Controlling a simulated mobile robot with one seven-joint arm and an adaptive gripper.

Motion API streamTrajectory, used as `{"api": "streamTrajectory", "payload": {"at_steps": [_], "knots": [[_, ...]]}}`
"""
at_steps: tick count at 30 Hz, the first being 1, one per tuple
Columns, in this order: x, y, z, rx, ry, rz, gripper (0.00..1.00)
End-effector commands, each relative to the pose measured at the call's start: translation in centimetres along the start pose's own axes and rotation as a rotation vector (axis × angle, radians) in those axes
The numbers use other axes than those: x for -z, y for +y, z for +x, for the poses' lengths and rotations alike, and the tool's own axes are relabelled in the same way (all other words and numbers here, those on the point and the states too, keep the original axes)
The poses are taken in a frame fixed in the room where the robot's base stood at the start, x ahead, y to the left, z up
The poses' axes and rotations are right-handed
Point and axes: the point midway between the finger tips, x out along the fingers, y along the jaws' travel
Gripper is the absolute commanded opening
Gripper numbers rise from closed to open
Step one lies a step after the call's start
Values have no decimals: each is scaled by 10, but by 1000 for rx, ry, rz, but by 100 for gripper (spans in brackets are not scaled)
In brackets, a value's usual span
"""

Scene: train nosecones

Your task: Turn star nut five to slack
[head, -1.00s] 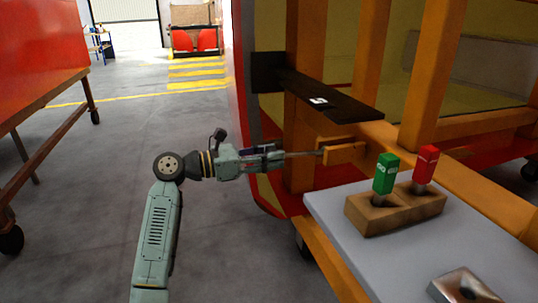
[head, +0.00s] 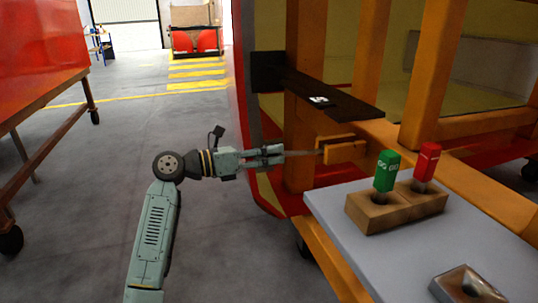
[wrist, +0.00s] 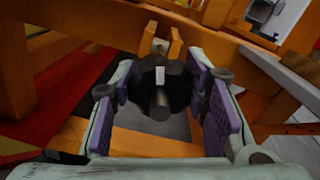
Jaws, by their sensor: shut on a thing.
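The star nut (wrist: 176,88) is a black lobed knob with a white mark and a grey stub facing the wrist camera. It sits on a thin rod (head: 303,154) that runs into an orange bracket (head: 343,152). My gripper (head: 281,154) comes from the left, in line with the rod. In the wrist view my gripper (wrist: 160,80) has its purple-padded fingers on the left and right sides of the nut, shut on it. In the head view the fingers mostly hide the nut. A black plate (head: 345,108) with a white number label (head: 319,100) is above the bracket.
A grey table (head: 440,250) at the right holds a wooden block (head: 400,208) with a green tool (head: 387,172) and a red tool (head: 426,163). A metal block (head: 467,287) lies near its front. Orange posts (head: 305,140) stand close behind my gripper.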

Motion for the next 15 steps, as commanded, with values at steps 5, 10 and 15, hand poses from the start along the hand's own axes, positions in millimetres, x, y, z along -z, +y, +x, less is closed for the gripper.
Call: {"api": "streamTrajectory", "payload": {"at_steps": [5,10,15], "knots": [[0,1,-1,-16,1,-165,13],[-1,1,-1,-30,1,-327,13],[-1,2,0,-44,0,-488,13]]}}
